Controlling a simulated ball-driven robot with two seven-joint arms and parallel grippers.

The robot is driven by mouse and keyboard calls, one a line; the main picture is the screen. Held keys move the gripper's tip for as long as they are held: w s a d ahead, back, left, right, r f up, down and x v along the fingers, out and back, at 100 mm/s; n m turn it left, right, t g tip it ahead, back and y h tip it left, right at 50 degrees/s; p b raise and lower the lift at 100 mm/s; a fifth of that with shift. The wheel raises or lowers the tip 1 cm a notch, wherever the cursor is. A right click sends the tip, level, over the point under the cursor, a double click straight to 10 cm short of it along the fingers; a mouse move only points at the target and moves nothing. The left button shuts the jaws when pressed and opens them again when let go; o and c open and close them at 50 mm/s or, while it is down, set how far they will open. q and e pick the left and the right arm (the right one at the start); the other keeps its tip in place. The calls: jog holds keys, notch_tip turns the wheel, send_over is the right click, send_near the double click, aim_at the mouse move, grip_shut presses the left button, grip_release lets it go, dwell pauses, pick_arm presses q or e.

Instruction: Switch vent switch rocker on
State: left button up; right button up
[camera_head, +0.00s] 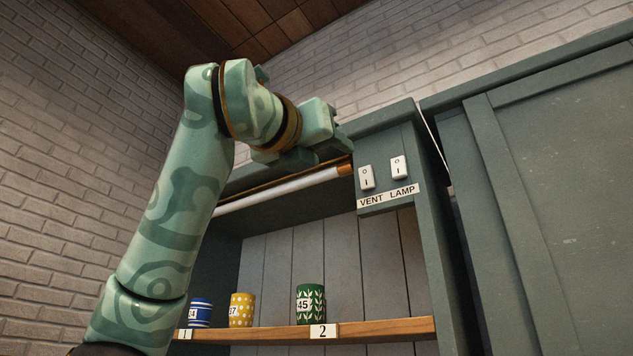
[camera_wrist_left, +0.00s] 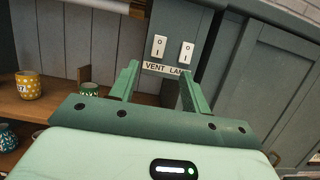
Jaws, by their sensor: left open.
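The vent switch rocker (camera_head: 366,178) is a white rocker marked O above and I below, on the dark green panel at the cabinet's upper right. Its label (camera_head: 389,196) reads VENT LAMP. The vent rocker also shows in the left wrist view (camera_wrist_left: 159,46), ahead of the fingers. I cannot tell which half is pressed in. My left gripper (camera_head: 345,147) is open and empty, up and left of the rocker in the head view. In the left wrist view its two green fingers (camera_wrist_left: 157,80) stand apart below the rocker, with no visible contact. My right gripper is out of view.
The lamp rocker (camera_head: 399,167) sits close to the right of the vent rocker. A pale tube light (camera_head: 280,190) runs under the cabinet top. Several patterned cups, including a green one (camera_head: 310,303), stand on the wooden shelf (camera_head: 385,328). A green door (camera_head: 560,190) is at right.

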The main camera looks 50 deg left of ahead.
pick_arm(q)
jog(key=shift+v, duration=1.4)
